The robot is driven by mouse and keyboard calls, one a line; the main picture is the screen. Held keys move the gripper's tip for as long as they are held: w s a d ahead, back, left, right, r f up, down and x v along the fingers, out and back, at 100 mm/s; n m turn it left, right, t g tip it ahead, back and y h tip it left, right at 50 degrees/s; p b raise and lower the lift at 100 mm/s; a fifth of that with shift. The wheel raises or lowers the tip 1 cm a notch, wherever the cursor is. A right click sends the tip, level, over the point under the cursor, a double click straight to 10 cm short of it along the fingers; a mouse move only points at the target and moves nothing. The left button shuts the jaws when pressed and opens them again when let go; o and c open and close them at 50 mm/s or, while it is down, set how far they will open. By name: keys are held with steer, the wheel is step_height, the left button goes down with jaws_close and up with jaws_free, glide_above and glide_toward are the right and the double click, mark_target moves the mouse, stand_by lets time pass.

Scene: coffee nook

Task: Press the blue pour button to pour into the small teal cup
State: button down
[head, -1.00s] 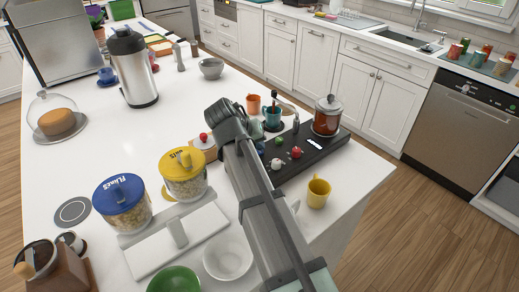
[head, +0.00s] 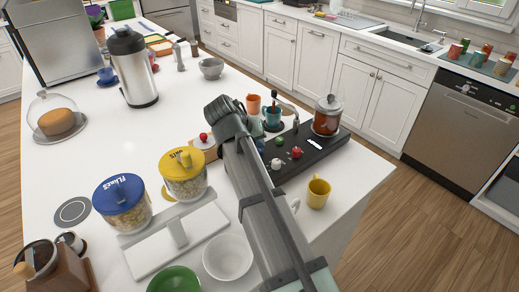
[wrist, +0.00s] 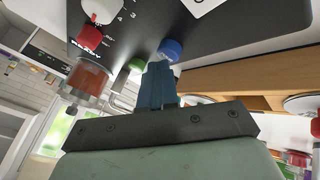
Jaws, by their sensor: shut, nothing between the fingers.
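The black coffee machine (head: 318,152) lies on the white counter, with a glass pot (head: 326,116) at its far end. The small teal cup (head: 272,118) stands by the machine's thin spout, with a brown-red item showing at its rim. In the wrist view, the blue button (wrist: 171,49) is on the dark panel, right at the tips of my gripper (wrist: 161,68). My gripper is shut and empty. Its tips overlap the button's edge, and I cannot tell whether they press it. My arm hides the gripper's tips in the head view.
The panel also carries a green button (wrist: 136,65), a red button (wrist: 91,37) and a white dial (wrist: 102,10). An orange cup (head: 253,103) stands beside the teal cup. A yellow mug (head: 318,191) and cereal jars (head: 183,177) stand nearby. The left counter has free room.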

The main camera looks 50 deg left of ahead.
steer(key=shift+r, duration=0.65)
steer(key=shift+r, duration=0.1)
steer(key=shift+r, duration=2.4)
